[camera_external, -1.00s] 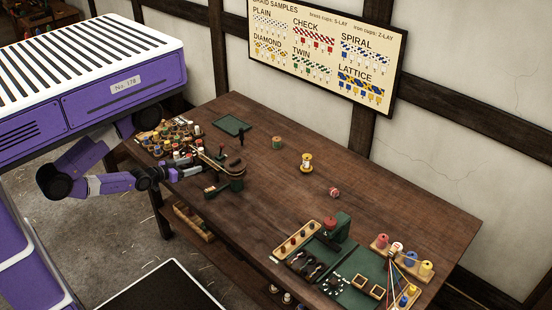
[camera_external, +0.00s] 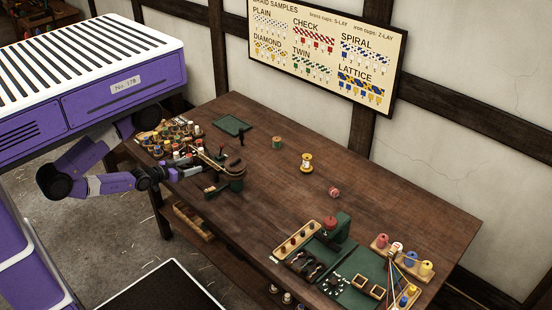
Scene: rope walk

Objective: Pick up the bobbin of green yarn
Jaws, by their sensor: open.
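A small bobbin (camera_external: 277,142) that looks green with pale ends stands upright on the dark wooden table, toward the back and left of the middle. It stands alone and nothing touches it. My gripper (camera_external: 176,174) is low at the table's left front edge, beside the crowded group of spools, well to the left of this bobbin. The jaws are open, but the fingers are small and partly lost among the dark things there. I cannot tell whether a green bobbin is also among the crowded spools.
Many spools (camera_external: 180,134) crowd the table's left end. A yellow-white spool (camera_external: 306,163) and a red ball (camera_external: 334,192) stand mid-table. A green mat (camera_external: 363,272) with tools and yarn spools fills the right end.

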